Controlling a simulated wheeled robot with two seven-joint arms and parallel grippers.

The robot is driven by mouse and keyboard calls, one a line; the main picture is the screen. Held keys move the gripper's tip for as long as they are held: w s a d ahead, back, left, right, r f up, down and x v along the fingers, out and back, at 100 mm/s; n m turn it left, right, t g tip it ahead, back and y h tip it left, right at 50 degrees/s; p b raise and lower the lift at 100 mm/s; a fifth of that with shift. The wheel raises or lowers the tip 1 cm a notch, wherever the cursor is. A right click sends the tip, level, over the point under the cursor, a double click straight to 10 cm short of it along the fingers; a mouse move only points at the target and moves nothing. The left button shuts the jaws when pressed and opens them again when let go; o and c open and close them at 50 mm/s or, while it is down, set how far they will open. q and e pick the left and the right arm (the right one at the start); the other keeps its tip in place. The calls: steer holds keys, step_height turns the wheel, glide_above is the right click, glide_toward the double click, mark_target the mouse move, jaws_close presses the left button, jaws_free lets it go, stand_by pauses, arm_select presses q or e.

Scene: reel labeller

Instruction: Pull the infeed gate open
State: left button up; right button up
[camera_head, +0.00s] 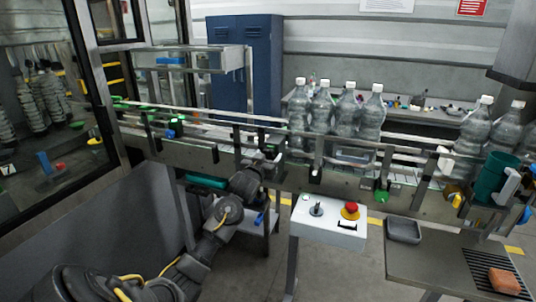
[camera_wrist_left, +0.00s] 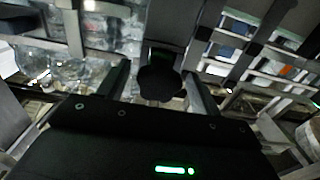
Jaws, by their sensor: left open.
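My left gripper (camera_head: 266,160) is raised to the front side of the bottle conveyor (camera_head: 190,152), left of the group of bottles. In the left wrist view my left gripper (camera_wrist_left: 159,92) is open, with one finger on each side of a round black knob (camera_wrist_left: 160,82). The knob sits on a grey upright plate (camera_wrist_left: 168,22), which looks like part of the infeed gate. I cannot tell whether the fingers touch the knob. In the head view my gripper hides the knob, and the gate's position is unclear. My right gripper is not in view.
Several clear bottles (camera_head: 345,112) stand on the conveyor just right of my gripper. A white control box (camera_head: 328,232) with a red button (camera_head: 351,207) stands below right. A grey table (camera_head: 430,262) holds a tray (camera_head: 404,230) and a brown block (camera_head: 504,281). A framed glass enclosure is at left.

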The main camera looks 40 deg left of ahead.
arm_select(q)
steer(key=shift+w, duration=0.25)
